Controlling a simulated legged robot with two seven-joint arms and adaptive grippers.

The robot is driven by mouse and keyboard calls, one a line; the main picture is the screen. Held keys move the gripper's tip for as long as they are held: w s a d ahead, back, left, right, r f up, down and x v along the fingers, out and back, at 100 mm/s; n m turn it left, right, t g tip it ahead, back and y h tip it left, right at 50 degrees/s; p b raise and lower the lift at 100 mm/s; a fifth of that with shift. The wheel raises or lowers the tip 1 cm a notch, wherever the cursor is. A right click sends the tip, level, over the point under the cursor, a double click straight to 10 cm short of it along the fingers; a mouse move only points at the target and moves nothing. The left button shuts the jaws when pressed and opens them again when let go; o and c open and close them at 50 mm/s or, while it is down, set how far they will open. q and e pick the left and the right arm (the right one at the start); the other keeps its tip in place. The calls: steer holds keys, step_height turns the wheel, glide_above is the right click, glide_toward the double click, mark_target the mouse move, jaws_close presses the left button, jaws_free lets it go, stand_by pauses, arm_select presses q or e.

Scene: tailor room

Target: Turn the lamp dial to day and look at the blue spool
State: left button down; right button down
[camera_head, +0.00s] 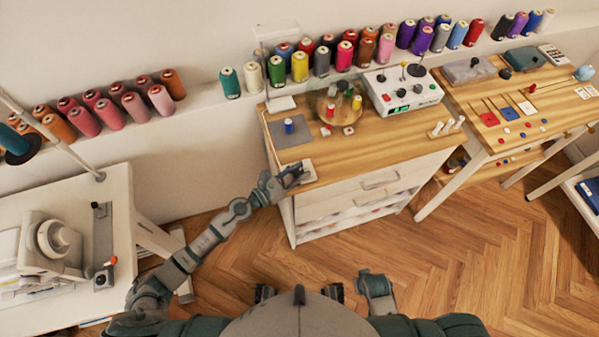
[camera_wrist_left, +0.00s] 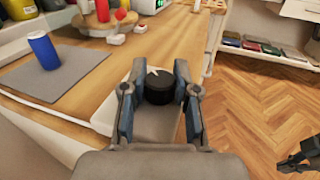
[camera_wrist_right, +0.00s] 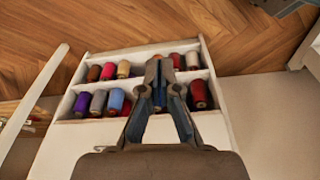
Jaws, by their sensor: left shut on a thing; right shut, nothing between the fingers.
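The black lamp dial (camera_wrist_left: 160,88) stands on a white base at the near edge of the wooden tabletop, with a small pale mark on its top. My left gripper (camera_head: 297,173) is shut around the dial, one finger on each side, as the left wrist view (camera_wrist_left: 160,90) shows. The setting labels cannot be read. The blue spool (camera_head: 288,126) stands upright on a grey mat (camera_head: 300,139); it also shows in the left wrist view (camera_wrist_left: 43,50). A slim white lamp (camera_head: 264,70) stands behind the mat. My right gripper (camera_wrist_right: 158,75) is shut and empty, away from the tabletop.
Spools line the wall shelf. A sewing machine table (camera_head: 122,205) is at left.

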arm_select(q)
steer(key=g+b, duration=0.1)
steer(key=m+g+h+b, duration=0.1)
steer(key=b, duration=0.1)
steer(key=shift+f+m, duration=0.3)
arm_select(e)
step_height(320, 180, up, 9)
arm_select(q)
steer(key=m+g+h+b, duration=0.1)
steer(key=g+b, duration=0.1)
steer(key=shift+r+m+b, duration=0.15)
steer(key=shift+m+b, duration=0.15)
steer(key=shift+w+r+g, duration=0.1)
steer(key=shift+g, duration=0.3)
arm_select(e)
steer(key=w+a+r+t+y, duration=0.1)
steer(key=w+t, duration=0.2)
steer(key=w, duration=0.2)
steer(key=w+a+r+t, duration=0.1)
steer(key=w+a+t, duration=0.1)
steer(key=w+t, duration=0.2)
steer(key=shift+w+a+r+y, duration=0.25)
steer(key=shift+w+r+y, duration=0.15)
steer(key=shift+w, duration=0.35)
